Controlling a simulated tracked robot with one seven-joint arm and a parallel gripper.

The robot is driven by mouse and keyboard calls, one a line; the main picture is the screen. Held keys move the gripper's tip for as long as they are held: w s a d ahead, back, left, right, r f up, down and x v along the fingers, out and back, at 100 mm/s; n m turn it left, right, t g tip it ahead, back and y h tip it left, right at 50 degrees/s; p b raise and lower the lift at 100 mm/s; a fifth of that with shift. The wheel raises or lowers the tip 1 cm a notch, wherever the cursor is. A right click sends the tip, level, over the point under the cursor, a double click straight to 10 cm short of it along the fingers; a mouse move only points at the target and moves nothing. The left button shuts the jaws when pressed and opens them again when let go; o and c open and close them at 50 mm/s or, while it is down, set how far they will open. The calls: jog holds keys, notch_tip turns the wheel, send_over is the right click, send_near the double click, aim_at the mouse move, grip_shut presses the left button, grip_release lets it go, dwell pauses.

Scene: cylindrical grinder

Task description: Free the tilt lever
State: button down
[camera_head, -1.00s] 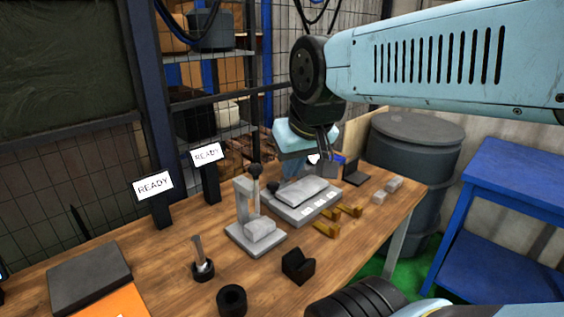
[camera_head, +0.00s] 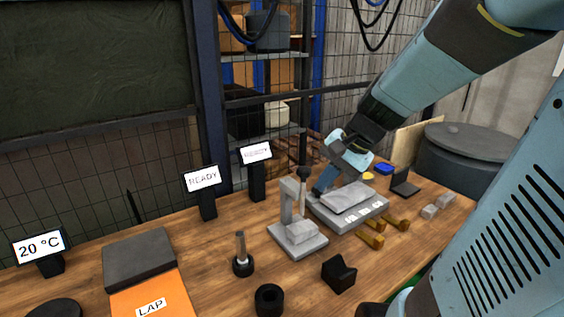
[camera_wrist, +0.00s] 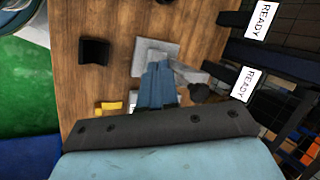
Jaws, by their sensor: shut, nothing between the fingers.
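A small grey stand (camera_head: 297,239) with an upright post stands on the bench. A lever with a black ball knob (camera_head: 303,172) rises at its post; I cannot tell which lever is the tilt lever. In the wrist view the stand's plate (camera_wrist: 150,48) lies ahead of the fingers and a black knob (camera_wrist: 200,92) is to their right. A grey plate fixture (camera_head: 347,214) sits behind and right of the stand. My gripper (camera_head: 322,187) is shut and empty, its blue fingers (camera_wrist: 157,68) close together, just right of the ball knob and over the fixture's left end.
A black V-block (camera_head: 339,274), a black ring (camera_head: 269,299) and a rod in a cup (camera_head: 242,262) stand in front. Brass clamps (camera_head: 370,240) lie right of the stand. Sign stands (camera_head: 207,205) line the back, before a mesh fence.

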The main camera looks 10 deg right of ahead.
jog(key=w+d+f+m+t+y, duration=0.4)
jog(key=w+d+f+m, duration=0.2)
jog(key=w+d+m, duration=0.4)
jog(key=w+d+f+m+t+h, duration=0.2)
jog(key=d+f+m+t, duration=0.1)
jog(key=d+m, duration=0.3)
jog(key=w+d+f+m+t+h, duration=0.1)
jog(key=d+f+m+t, duration=0.2)
jog(key=d+m, duration=0.4)
jog(key=d+f, duration=0.1)
jog(key=d, duration=0.2)
jog(key=shift+w+f+h, duration=0.35)
jog(key=shift+f+h, duration=0.05)
jog(key=x, duration=1)
jog(key=shift+w+a, duration=0.15)
jog(key=shift+w, duration=0.1)
jog(key=shift+w+a+r, duration=0.3)
jog(key=shift+w+r, duration=0.25)
jog(key=shift+w, duration=0.3)
jog(key=shift+w+a+r, duration=0.2)
jog(key=shift+w+r, duration=0.1)
jog(key=shift+w, duration=0.3)
jog(key=shift+w+d+r, duration=0.1)
